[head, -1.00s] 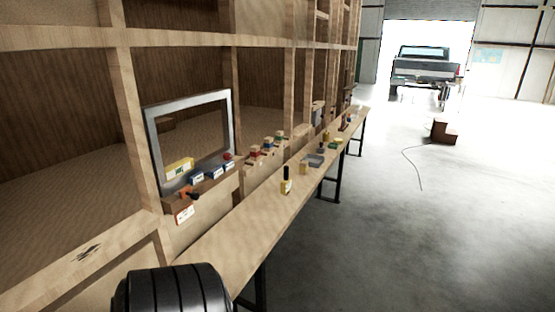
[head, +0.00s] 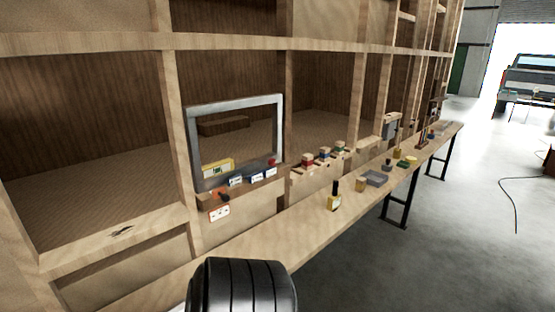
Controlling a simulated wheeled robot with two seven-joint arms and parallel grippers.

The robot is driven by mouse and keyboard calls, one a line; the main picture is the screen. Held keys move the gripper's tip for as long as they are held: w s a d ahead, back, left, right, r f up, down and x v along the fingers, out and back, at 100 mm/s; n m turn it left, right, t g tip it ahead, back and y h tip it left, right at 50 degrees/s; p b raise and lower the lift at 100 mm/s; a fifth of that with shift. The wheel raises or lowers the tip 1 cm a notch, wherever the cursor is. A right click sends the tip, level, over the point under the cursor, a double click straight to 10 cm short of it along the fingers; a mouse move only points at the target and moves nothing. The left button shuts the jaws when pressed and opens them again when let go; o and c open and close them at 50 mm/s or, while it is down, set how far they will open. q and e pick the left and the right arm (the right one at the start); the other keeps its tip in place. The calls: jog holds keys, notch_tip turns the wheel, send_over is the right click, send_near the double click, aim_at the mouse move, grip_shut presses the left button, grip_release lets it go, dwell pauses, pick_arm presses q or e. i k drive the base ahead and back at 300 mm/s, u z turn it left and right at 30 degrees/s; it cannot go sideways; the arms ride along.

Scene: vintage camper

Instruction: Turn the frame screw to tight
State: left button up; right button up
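A grey metal window frame (head: 237,101) stands upright in an opening of the wooden wall. Below it is a wooden ledge (head: 207,195) with a dark knob or screw (head: 225,197) at its left end and a small red knob (head: 271,162) at the right. I cannot tell which of these is the frame screw, or how it is turned. A yellow label block (head: 218,169) and several blue-and-white labels (head: 255,177) sit along the ledge. Neither of my grippers is in view.
A long wooden bench (head: 290,222) runs along the wall, carrying a yellow-and-black bottle (head: 334,197), a grey tray (head: 375,178) and small parts. A white plate with red marks (head: 219,213) is under the ledge. Open concrete floor (head: 450,240) lies right of the bench; a truck (head: 530,80) stands behind.

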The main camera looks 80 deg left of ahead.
aim_at(272, 162)
jog(key=u, duration=0.5)
jog(key=i, duration=1.35)
jog(key=u, duration=1.85)
jog(key=i, duration=0.6)
jog(key=u, duration=0.55)
